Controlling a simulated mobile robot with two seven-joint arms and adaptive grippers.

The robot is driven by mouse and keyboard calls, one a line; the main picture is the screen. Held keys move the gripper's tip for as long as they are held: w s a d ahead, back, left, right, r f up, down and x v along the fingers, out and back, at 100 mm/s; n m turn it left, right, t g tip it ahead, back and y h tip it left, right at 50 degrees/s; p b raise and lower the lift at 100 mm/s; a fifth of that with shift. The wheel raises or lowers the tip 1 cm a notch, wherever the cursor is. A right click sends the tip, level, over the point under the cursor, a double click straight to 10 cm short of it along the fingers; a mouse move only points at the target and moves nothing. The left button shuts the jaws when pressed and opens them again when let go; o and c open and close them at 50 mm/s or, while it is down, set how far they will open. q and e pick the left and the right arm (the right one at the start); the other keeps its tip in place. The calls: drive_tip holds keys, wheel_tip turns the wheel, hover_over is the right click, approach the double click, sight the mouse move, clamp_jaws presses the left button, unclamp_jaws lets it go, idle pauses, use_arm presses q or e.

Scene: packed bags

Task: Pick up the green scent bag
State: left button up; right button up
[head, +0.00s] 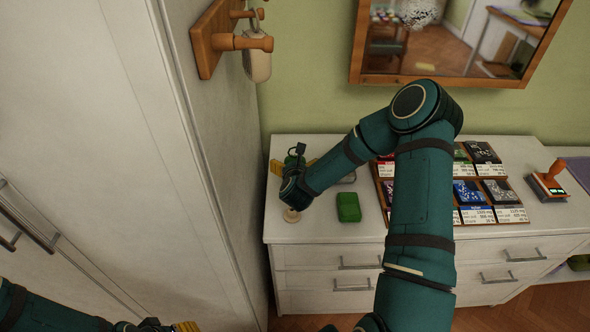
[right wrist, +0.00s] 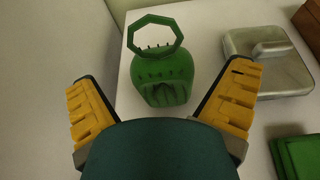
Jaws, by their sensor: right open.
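A green bag-shaped item with a gathered neck and a hexagonal loop on top, which looks like the green scent bag (right wrist: 165,78), stands on the white dresser top in the right wrist view. My right gripper (right wrist: 160,105) is open, its yellow fingers apart to the left and right of the bag and not touching it. In the head view my right gripper (head: 293,164) is at the dresser's left end, and the bag is mostly hidden by my wrist. My left gripper (head: 185,326) shows only partly at the bottom edge; its opening is unclear.
A metal tin (right wrist: 265,62) and a green block-like item (head: 348,207) lie right of the bag. A wooden tray (head: 380,196) of several packets and a stamp (head: 547,184) stand further right on the dresser (head: 325,232). A tall white cabinet (head: 150,130) closes off the left.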

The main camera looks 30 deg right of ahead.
drive_tip(key=shift+x, duration=1.45)
drive_tip(key=c, duration=1.1)
drive_tip(key=shift+r, duration=0.1)
wheel_tip(320, 180, up, 10)
drive_tip(key=shift+f+p, duration=0.1)
drive_tip(key=shift+p, duration=0.6)
